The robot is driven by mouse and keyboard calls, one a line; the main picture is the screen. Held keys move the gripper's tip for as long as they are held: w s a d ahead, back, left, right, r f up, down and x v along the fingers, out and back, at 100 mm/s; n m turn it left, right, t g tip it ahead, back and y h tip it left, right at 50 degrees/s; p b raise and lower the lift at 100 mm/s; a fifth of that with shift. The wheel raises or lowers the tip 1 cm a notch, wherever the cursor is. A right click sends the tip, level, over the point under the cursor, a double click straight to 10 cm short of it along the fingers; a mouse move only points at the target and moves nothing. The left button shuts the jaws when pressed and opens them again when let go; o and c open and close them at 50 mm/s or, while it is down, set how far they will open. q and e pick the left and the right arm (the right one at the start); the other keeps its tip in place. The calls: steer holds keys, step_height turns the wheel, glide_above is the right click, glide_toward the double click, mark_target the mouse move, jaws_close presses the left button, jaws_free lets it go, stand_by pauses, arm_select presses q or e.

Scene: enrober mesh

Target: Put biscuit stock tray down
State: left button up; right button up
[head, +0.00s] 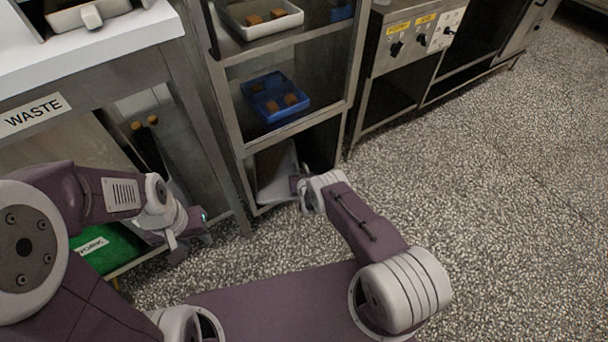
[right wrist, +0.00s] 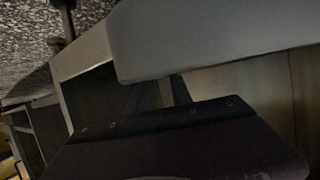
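A pale grey-white tray-like piece (head: 274,172) is tilted in the lowest bay of the steel rack; its contents are hidden. My right gripper (head: 299,187) is at its right edge, seeming to touch it. In the right wrist view a grey, round-cornered slab (right wrist: 215,38) fills the top, close to my dark gripper body; the fingertips are hidden, so I cannot tell whether they are closed on it. A blue tray (head: 256,111) with brown biscuits stands on the shelf above, and a white tray (head: 235,27) with biscuits higher up. My left gripper (head: 186,240) hangs low at the left, apparently empty.
The steel rack (head: 241,170) has uprights close to my right gripper. A bench with a WASTE label (head: 34,114) and a green bin (head: 112,249) are at the left. A control-panel unit (head: 412,40) stands right of the rack. The speckled floor (head: 480,190) at right is clear.

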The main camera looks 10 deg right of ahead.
steer(key=p+v, duration=0.3)
steer(key=p, duration=0.1)
steer(key=p+v, duration=0.4)
steer(key=p, duration=0.1)
steer(key=p+v, duration=0.3)
steer(key=p, duration=0.2)
steer(key=shift+s+r, duration=0.1)
steer(key=shift+r, duration=0.3)
steer(key=shift+s+f+p, duration=0.1)
steer(key=shift+s+p, duration=0.2)
steer(key=shift+s, duration=0.05)
steer(key=shift+w+a, duration=0.1)
steer(key=shift+w, duration=0.3)
steer(key=w+r+g, duration=0.2)
steer(key=g, duration=0.1)
steer(key=shift+w+a, duration=0.15)
steer(key=shift+a, duration=0.15)
steer(key=s+d+r+g, duration=0.1)
steer(key=s+r+g, duration=0.2)
steer(key=s+r, duration=0.6)
steer(key=s+d+r+g, duration=0.2)
steer(key=s+r, duration=0.8)
steer(key=r, duration=0.7)
steer(key=s+d+r+g, duration=0.1)
steer(key=s+r+g, duration=0.3)
steer(key=s+r, duration=0.5)
step_height(320, 180, up, 4)
steer(key=shift+s+d+f+y, duration=0.1)
steer(key=shift+s+d+y, duration=0.1)
steer(key=shift+y, duration=0.1)
